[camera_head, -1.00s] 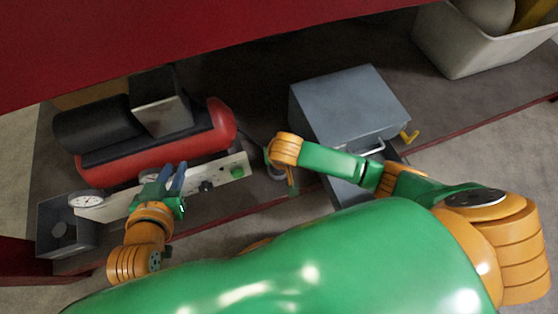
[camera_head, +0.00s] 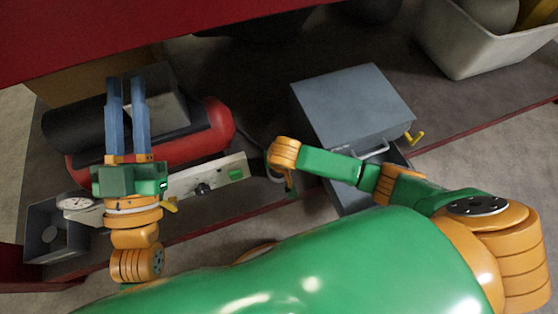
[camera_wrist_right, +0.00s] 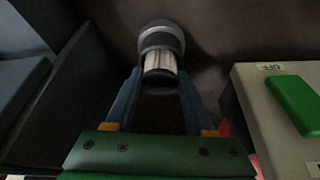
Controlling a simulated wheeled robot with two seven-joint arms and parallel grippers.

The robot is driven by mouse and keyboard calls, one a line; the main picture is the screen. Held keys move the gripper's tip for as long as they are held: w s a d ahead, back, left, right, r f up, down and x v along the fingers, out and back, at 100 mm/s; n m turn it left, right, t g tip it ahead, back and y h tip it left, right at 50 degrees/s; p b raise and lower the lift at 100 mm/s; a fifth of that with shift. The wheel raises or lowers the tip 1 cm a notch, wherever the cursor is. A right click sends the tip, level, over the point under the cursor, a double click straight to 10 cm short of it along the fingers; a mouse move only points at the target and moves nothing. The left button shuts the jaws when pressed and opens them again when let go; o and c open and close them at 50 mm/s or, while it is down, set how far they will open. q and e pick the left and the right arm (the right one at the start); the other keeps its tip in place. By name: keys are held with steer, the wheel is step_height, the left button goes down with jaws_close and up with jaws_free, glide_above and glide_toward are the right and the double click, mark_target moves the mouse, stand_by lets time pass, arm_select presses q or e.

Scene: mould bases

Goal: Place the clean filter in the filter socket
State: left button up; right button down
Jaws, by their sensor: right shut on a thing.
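In the right wrist view, a white pleated filter (camera_wrist_right: 160,62) with a dark lower end sits between the fingertips of my right gripper (camera_wrist_right: 159,76), which is shut on it. A round grey cap (camera_wrist_right: 161,37) covers its far end; I cannot tell whether this belongs to the filter or to the socket. In the head view my right gripper is mostly hidden below its orange wrist, near the right end of the control panel. My left gripper (camera_head: 125,78) is open and empty above the red-and-black compressor (camera_head: 205,130). I cannot make out the filter socket for certain.
The pale control panel (camera_head: 209,178) has a green button and a gauge (camera_head: 77,203). A grey box (camera_head: 38,245) with a round thing inside stands at lower left. A grey cabinet (camera_head: 350,105) with an open drawer stands right. A pale bin (camera_head: 470,48) is at upper right.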

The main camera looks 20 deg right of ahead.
arm_select(q)
steer(key=shift+s+r+t, duration=0.35)
steer(key=shift+r+t, duration=0.05)
steer(key=shift+r, duration=0.15)
arm_select(e)
steer(key=shift+f, duration=0.15)
arm_select(q)
steer(key=shift+s, duration=0.1)
arm_select(e)
steer(key=shift+f, duration=0.1)
steer(key=shift+c, duration=1.3)
jaws_free()
arm_select(q)
steer(key=shift+r, duration=0.1)
